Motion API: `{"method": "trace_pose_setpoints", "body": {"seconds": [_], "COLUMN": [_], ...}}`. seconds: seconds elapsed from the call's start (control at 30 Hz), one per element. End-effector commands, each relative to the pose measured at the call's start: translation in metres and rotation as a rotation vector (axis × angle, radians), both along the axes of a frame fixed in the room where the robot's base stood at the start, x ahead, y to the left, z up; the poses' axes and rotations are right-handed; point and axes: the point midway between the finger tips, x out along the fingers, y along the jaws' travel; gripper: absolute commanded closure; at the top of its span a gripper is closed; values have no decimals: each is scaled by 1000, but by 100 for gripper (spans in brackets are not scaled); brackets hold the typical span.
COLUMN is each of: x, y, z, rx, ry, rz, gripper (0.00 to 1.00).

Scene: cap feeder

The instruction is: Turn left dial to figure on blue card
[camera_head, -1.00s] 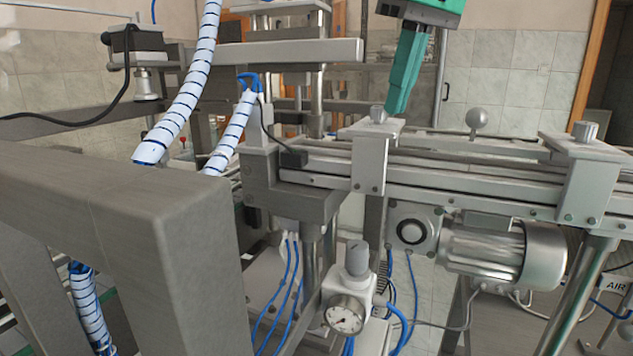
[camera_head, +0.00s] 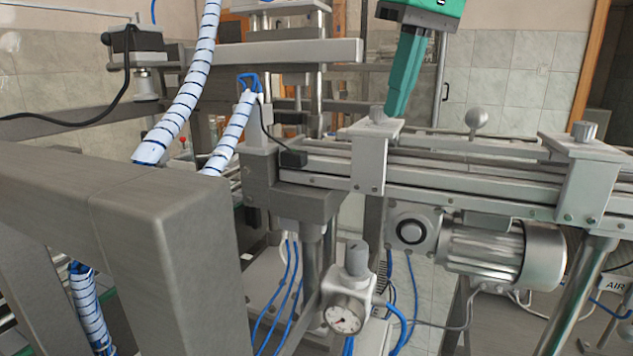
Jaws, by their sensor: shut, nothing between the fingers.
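My gripper (camera_head: 395,113), green, reaches down from the top of the view with its fingers together and nothing between them. Its tips are at the left bracket of the rail, just right of a small grey knob (camera_head: 377,113), the left one of two such knobs. I cannot tell whether the tips touch the knob or are in front of or behind it. The right knob (camera_head: 584,131) stands on the right bracket. Any figures or mark on the left knob are too small to read. I see no blue card in this view.
A thick grey beam (camera_head: 160,215) fills the left foreground. Below the rail (camera_head: 450,172) are a pressure gauge (camera_head: 343,315) with a regulator and a finned motor (camera_head: 490,250). White-wrapped hoses (camera_head: 190,85) hang at left. A round ball knob (camera_head: 477,118) stands behind the rail.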

Motion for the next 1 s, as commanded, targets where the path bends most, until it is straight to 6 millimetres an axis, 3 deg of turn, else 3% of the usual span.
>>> {"method": "trace_pose_setpoints", "body": {"seconds": [1.0], "x": [-7], "y": [-2], "z": [1], "rx": [1], "ry": [-5], "rz": [1], "gripper": [100]}}
